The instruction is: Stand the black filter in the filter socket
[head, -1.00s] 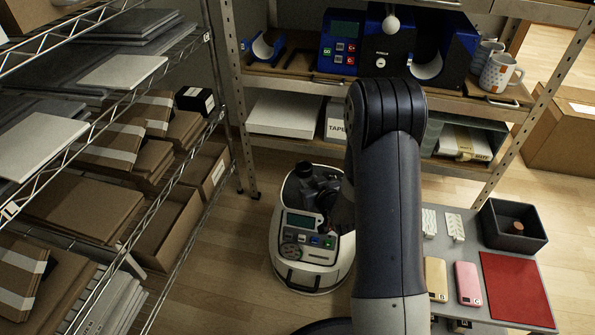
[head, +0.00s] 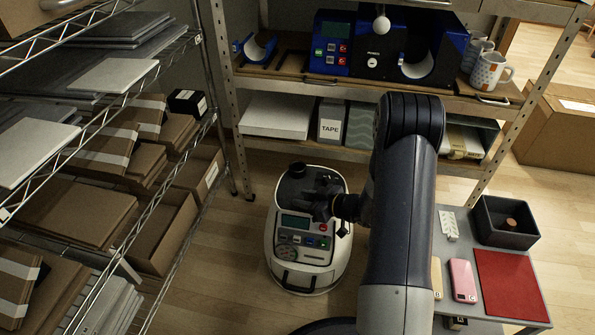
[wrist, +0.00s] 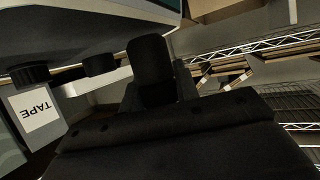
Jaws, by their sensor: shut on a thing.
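The black filter (wrist: 150,60) is a dark cylinder, upright in the wrist picture. My gripper (wrist: 158,95) is shut on it. In the head view my gripper (head: 322,198) is over the top of a white rounded floor machine (head: 300,275), to the right of its back end. The filter cannot be told apart from the dark jaws there. A round black part (head: 296,170) on the machine's back left may be the filter socket; its opening is not clear. The machine has a screen and several buttons in front. In the wrist view a pale body with dark round parts fills the upper left.
A wire rack with boxes (head: 80,200) stands left. A metal shelf behind holds a blue press (head: 380,45), mugs (head: 490,68) and a TAPE box (head: 335,122). At right a grey table bears a dark bin (head: 505,222) and a red mat (head: 508,283). Floor is clear left of the machine.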

